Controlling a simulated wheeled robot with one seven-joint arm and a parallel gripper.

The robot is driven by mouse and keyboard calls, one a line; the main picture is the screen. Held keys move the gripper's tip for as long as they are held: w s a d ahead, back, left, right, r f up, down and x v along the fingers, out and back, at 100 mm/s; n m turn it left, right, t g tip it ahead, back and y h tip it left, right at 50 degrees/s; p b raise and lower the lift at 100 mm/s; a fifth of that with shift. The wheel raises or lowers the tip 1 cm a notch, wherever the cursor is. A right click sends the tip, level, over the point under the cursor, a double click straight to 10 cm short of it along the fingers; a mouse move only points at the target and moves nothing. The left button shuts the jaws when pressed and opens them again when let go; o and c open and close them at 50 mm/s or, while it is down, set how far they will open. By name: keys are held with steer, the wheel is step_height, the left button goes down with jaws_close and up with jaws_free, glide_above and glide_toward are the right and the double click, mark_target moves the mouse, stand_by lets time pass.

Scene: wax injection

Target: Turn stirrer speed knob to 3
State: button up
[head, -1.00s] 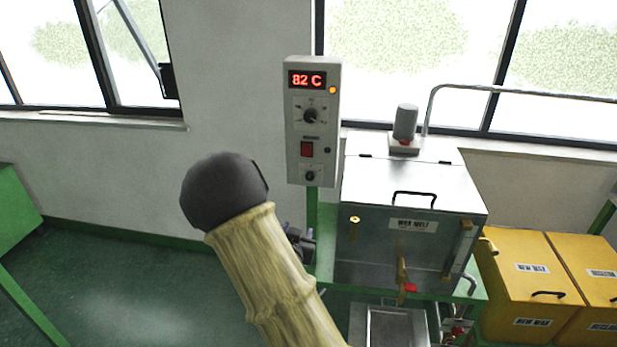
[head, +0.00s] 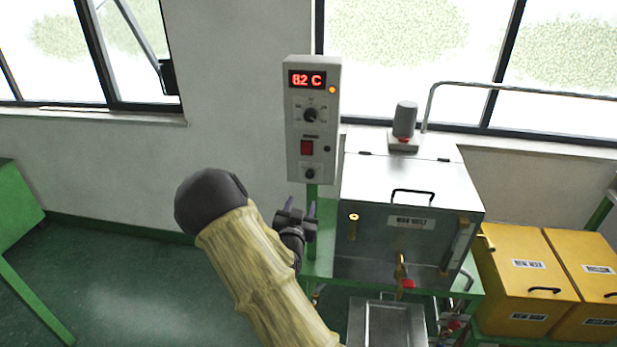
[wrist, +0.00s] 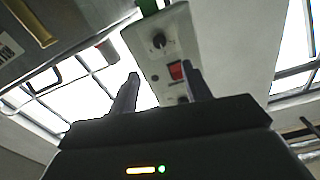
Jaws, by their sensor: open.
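The grey control box (head: 313,120) stands on a green post in the head view. Its red display reads 82 C. A larger black knob (head: 310,115) sits below the display, and a smaller black knob (head: 310,173) near the bottom edge. The lower knob also shows in the wrist view (wrist: 158,41), where the box appears upside down; the panel lettering is too small to read. My gripper (head: 300,204) is just below the box, fingers pointing up. In the wrist view my gripper (wrist: 160,72) is open and empty, its fingertips apart from the knob.
A red switch (head: 307,148) sits between the knobs. The steel wax tank (head: 408,190) stands right of the box, with a handled lid and a brass tap (head: 402,270). Yellow bins (head: 525,280) are further right.

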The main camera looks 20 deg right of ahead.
mark_target(309, 176)
steer(key=p+x, duration=0.4)
steer(key=x, duration=0.9)
steer(key=shift+d, duration=0.15)
steer(key=shift+c, duration=0.2)
steer(key=c, duration=0.9)
